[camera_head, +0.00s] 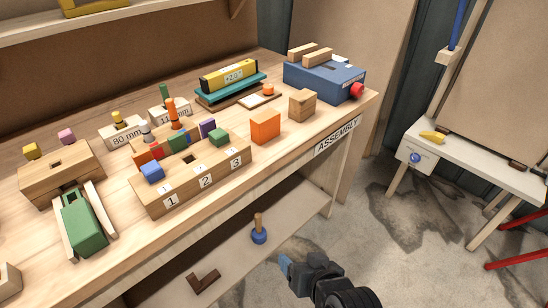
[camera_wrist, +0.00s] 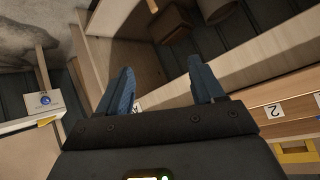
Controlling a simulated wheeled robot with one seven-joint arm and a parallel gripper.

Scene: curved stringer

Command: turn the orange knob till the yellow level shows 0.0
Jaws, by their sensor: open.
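The yellow level (camera_head: 228,78) lies on a teal plate (camera_head: 232,91) towards the back of the workbench; its small display appears to read +2.0. The orange knob (camera_head: 268,88) sits on a small wooden base just right of the plate's front end. My gripper (camera_head: 284,264) is low in front of the bench, well away from the knob and below the bench top. In the wrist view my gripper (camera_wrist: 160,72) has its two blue fingers spread with nothing between them. The level and knob do not show in the wrist view.
A blue box (camera_head: 325,77) with a red button stands right of the knob. An orange cube (camera_head: 265,126) and a wooden block (camera_head: 302,104) stand near the front edge, between knob and gripper. A numbered block rack (camera_head: 190,180) is further left. Open floor lies right of the bench.

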